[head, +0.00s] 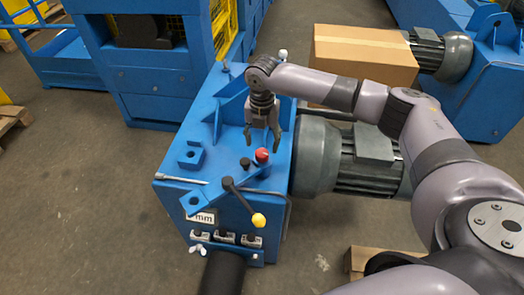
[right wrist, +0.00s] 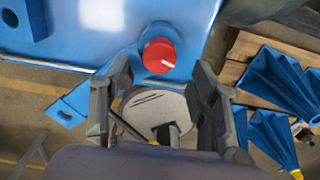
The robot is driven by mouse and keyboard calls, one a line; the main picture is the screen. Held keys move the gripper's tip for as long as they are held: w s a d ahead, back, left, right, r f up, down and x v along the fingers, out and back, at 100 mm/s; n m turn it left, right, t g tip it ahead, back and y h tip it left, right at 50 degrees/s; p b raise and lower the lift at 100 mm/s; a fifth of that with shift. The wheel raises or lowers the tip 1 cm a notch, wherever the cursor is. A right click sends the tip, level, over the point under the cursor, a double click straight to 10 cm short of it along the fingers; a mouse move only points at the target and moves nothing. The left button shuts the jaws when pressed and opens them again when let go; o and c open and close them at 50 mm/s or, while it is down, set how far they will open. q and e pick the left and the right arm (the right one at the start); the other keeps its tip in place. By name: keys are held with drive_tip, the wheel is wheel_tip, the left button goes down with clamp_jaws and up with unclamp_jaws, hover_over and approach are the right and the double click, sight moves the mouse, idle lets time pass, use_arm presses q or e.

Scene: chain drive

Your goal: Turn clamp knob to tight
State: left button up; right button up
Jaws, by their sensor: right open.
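The red round knob (head: 262,155) stands on the top of the blue machine housing (head: 225,120), near its front right. In the right wrist view the red knob (right wrist: 159,55) shows a short white mark on its face, pointing toward the lower right. My right gripper (head: 263,142) is open and empty, its fingers pointing down just behind the knob in the head view. In the right wrist view the open fingers (right wrist: 163,75) are spread to either side, with the knob just beyond the gap between their tips. I cannot tell any contact. My left gripper is out of view.
A lever with a yellow ball (head: 258,220) and a dark knob (head: 245,163) stand near the red knob. A grey motor (head: 365,165) sits right of the housing. A cardboard box (head: 362,62) lies behind my right arm. Grey floor is open at left.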

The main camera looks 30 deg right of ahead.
sight(262, 152)
wheel_tip(262, 152, down, 4)
drive_tip(key=shift+f, duration=0.45)
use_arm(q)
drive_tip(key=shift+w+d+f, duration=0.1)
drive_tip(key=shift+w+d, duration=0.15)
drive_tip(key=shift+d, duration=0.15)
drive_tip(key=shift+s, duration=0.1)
use_arm(e)
drive_tip(key=shift+c, duration=0.6)
drive_tip(key=c, duration=1)
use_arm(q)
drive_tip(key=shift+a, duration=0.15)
use_arm(e)
drive_tip(key=shift+c, duration=0.2)
